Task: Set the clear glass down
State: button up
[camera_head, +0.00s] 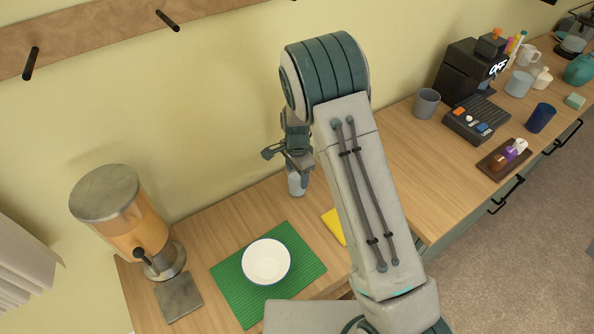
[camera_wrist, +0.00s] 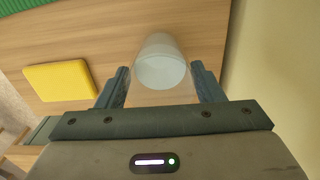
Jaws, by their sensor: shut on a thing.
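In the head view the glass (camera_head: 297,183) shows below my gripper (camera_head: 296,165), over the back part of the wooden counter (camera_head: 202,232) near the wall. My gripper and arm partly hide it. I cannot tell whether the glass touches the counter.
A yellow cloth or sponge (camera_head: 334,225) lies close by. A white bowl (camera_head: 266,262) sits on a green mat (camera_head: 224,270). A drink dispenser (camera_head: 130,225) stands at the left. A grey cup (camera_head: 426,103) and a black machine (camera_head: 466,72) stand at the right. Bare counter surrounds the glass.

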jog(key=shift+r, duration=0.1)
jog(key=shift+f, duration=0.2)
jog(key=o, duration=1.6)
jog(key=shift+r, duration=0.1)
jog(key=shift+r+b, duration=0.65)
jog(key=shift+r, duration=5.55)
